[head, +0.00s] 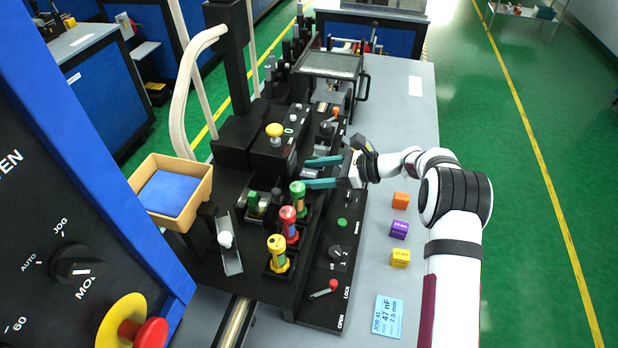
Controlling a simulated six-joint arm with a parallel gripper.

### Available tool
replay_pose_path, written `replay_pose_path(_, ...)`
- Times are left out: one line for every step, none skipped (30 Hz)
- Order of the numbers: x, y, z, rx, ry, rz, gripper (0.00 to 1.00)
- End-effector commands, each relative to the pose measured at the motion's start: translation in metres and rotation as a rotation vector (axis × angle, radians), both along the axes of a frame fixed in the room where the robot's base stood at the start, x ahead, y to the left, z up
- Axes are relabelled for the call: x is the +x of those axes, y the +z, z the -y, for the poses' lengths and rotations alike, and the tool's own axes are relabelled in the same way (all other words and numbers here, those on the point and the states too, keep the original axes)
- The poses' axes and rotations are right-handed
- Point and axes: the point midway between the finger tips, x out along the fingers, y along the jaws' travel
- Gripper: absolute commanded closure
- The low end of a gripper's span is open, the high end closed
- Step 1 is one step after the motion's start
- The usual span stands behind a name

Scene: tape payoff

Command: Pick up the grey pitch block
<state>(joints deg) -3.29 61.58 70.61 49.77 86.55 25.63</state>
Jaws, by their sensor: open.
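Orange (400,200), purple (399,229) and yellow (400,258) blocks stand on the grey table, near a blue job card (387,316). Green (298,194), red (289,225) and yellow (278,254) capped cylinders stand left of my gripper. A yellow knob (275,130) rises behind them.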

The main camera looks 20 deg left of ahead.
Motion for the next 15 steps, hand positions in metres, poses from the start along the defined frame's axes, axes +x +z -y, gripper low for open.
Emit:
replay_pose_path(-0.0003,-0.0022,-0.0053,-0.001,0.002,0.001,0.30)
replay_pose_path(-0.0003,-0.0029,-0.0073,-0.001,0.002,0.001,0.30)
replay_pose_path(-0.0003,-0.0033,-0.0088,-0.001,0.001,0.002,0.30)
replay_pose_path(-0.0002,-0.0034,-0.0091,-0.001,0.000,0.001,0.30)
replay_pose_path(-0.0001,-0.0034,-0.0090,-0.001,0.000,0.001,0.30)
replay_pose_path(-0.0001,-0.0033,-0.0088,-0.001,-0.001,0.001,0.30)
replay_pose_path(-0.0001,-0.0033,-0.0087,-0.001,-0.001,0.001,0.30)
replay_pose_path(-0.0001,-0.0032,-0.0086,-0.001,0.000,0.001,0.30)
replay_pose_path(-0.0001,-0.0032,-0.0085,-0.001,0.000,0.001,0.35)
replay_pose_path(-0.0001,-0.0033,-0.0085,-0.001,0.000,0.001,0.41)
replay_pose_path(-0.0001,-0.0033,-0.0084,-0.001,0.000,0.001,0.46)
replay_pose_path(-0.0001,-0.0033,-0.0084,-0.001,0.000,0.001,0.53)
replay_pose_path(-0.0001,-0.0033,-0.0084,-0.001,0.000,0.001,0.59)
replay_pose_path(-0.0001,-0.0032,-0.0083,-0.001,0.001,0.002,0.64)
replay_pose_path(-0.0001,-0.0032,-0.0083,-0.001,0.000,0.001,0.71)
